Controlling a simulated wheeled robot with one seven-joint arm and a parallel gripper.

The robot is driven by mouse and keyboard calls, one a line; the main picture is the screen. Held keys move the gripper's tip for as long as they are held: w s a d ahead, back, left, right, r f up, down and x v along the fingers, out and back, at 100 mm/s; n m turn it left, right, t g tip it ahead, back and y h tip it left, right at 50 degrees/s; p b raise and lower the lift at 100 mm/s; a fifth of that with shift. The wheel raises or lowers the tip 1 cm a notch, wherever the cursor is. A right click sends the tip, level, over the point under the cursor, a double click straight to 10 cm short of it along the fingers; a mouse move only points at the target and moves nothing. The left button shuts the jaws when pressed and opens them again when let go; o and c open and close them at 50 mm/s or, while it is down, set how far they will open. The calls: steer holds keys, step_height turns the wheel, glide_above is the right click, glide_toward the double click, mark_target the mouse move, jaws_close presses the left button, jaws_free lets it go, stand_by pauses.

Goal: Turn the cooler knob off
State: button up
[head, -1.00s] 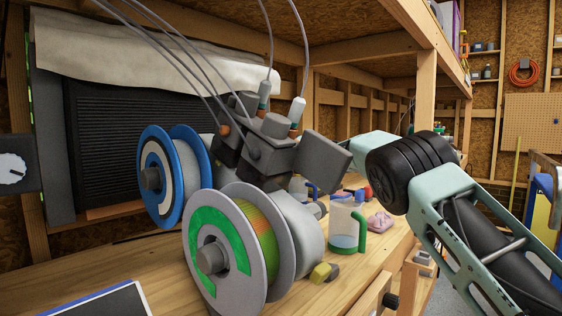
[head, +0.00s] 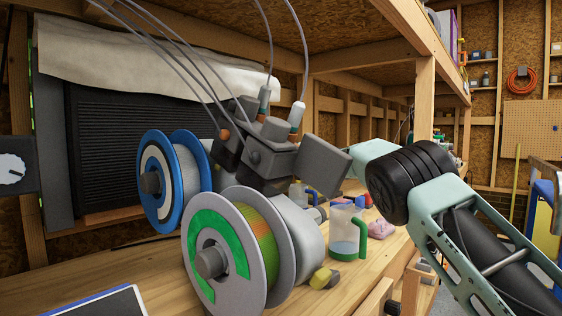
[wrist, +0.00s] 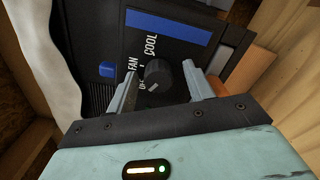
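In the wrist view the cooler's dark control panel (wrist: 172,48) carries a blue stripe and the words FAN and COOL. A third label beside the knob is partly hidden. The round black knob (wrist: 158,74) has a pale mark on its lower side; I cannot tell its setting for sure. My gripper (wrist: 160,80) is open, with one finger on each side of the knob and visible gaps to it. In the head view the cooler's black louvred front (head: 120,140) stands at the back left. Its knob and my gripper's fingers are hidden there behind the filament feeders.
A grey-green spool (head: 232,250), a blue spool (head: 172,185) and grey feeders (head: 268,150) with tubes stand before the cooler. A clear jug with a green handle (head: 345,235) is on the bench. A white cloth (head: 150,60) drapes over the cooler. A white dial (head: 10,170) is far left.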

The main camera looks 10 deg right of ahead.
steer(key=b+v, duration=0.2)
steer(key=v, duration=1.5)
steer(key=shift+s+d, duration=0.15)
steer(key=shift+s, duration=0.05)
